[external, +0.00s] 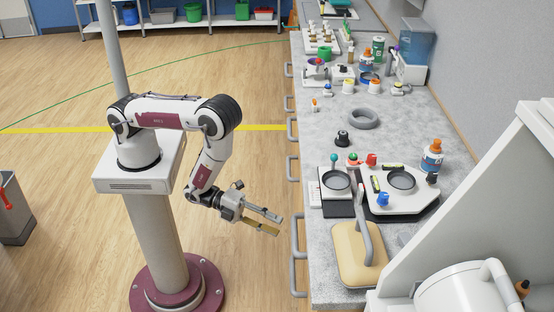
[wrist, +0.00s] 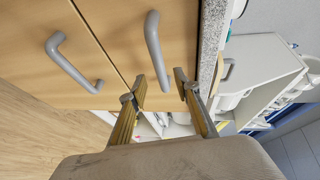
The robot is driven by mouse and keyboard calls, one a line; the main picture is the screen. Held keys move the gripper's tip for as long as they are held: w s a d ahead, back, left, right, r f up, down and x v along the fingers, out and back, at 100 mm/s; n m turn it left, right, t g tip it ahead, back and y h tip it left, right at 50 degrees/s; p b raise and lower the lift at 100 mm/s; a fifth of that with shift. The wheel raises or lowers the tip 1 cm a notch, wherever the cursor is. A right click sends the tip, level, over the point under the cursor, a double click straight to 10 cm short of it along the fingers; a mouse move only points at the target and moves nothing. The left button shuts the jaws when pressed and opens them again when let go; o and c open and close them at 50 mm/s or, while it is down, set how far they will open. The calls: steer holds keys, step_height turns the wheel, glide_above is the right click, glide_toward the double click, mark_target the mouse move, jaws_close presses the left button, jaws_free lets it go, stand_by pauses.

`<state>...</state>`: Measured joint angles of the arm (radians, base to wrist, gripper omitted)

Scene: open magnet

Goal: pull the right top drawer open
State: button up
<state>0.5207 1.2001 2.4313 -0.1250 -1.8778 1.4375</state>
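My gripper (external: 278,226) is open and empty, its fingers pointing at the cabinet front below the counter. In the external view a small gap shows between the fingertips and the nearby grey handle (external: 295,240). In the wrist view my gripper (wrist: 160,84) has its two fingers spread. A curved grey handle (wrist: 154,48) on the wooden front beside the counter edge lies ahead, its lower end between the fingertips in the picture. Contact is not visible. The drawer front (wrist: 182,28) looks flush with its neighbour. I cannot tell for sure which handle is the right top drawer's.
A second handle (wrist: 75,68) sits on the adjoining wooden front. The speckled counter edge (wrist: 211,35) runs close to the right finger. The counter (external: 330,125) carries dishes, bottles and a tan-based block with a loop handle (external: 358,248). The wooden floor around my arm is clear.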

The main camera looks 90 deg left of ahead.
mark_target(294, 234)
steer(key=shift+w, duration=0.1)
steer(key=shift+x, duration=3.85)
steer(key=shift+f, duration=0.1)
jaws_close()
